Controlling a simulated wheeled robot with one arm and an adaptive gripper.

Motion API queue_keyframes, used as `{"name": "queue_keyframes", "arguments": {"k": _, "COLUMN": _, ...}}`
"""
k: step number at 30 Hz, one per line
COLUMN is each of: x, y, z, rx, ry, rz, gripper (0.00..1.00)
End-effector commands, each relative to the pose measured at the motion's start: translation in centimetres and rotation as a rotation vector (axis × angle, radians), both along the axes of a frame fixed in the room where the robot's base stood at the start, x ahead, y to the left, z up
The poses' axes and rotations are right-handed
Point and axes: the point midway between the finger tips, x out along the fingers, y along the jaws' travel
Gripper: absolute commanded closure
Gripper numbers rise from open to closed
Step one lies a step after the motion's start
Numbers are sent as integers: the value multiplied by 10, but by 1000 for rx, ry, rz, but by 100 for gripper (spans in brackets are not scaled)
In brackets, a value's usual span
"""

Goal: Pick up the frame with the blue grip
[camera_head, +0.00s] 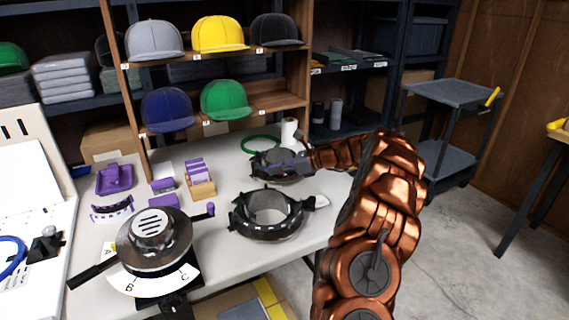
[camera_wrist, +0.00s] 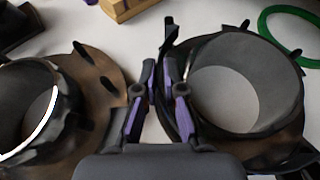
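Two dark ring-shaped frames lie on the white table. The near frame (camera_head: 243,222) is in the middle of the table, and it shows at left in the wrist view (camera_wrist: 100,90). The far frame (camera_head: 262,166) lies behind it, and it shows at right in the wrist view (camera_wrist: 290,112). My gripper (camera_wrist: 161,62) is at the left rim of the far frame in the wrist view, its fingers close together. A dark part of that rim shows between them; I cannot tell if they press on it. No blue grip can be made out on either frame.
A round metal press (camera_head: 150,255) with a long handle stands at front left. A green hoop (camera_wrist: 265,22) lies behind the far frame. Purple parts (camera_head: 115,180) and a small wooden holder (camera_head: 203,188) are further left. A shelf of caps (camera_head: 220,35) rises behind.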

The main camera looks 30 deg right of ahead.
Motion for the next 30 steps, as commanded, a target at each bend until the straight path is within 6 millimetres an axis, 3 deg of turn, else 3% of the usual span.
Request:
{"name": "queue_keyframes", "arguments": {"k": 21, "x": 0, "y": 0, "z": 2, "rx": 0, "ry": -2, "rz": -1, "gripper": 100}}
{"name": "queue_keyframes", "arguments": {"k": 26, "x": 0, "y": -1, "z": 18, "rx": -3, "ry": -4, "rz": -1, "gripper": 100}}
{"name": "queue_keyframes", "arguments": {"k": 30, "x": 1, "y": -1, "z": 44, "rx": -5, "ry": -7, "rz": -2, "gripper": 100}}
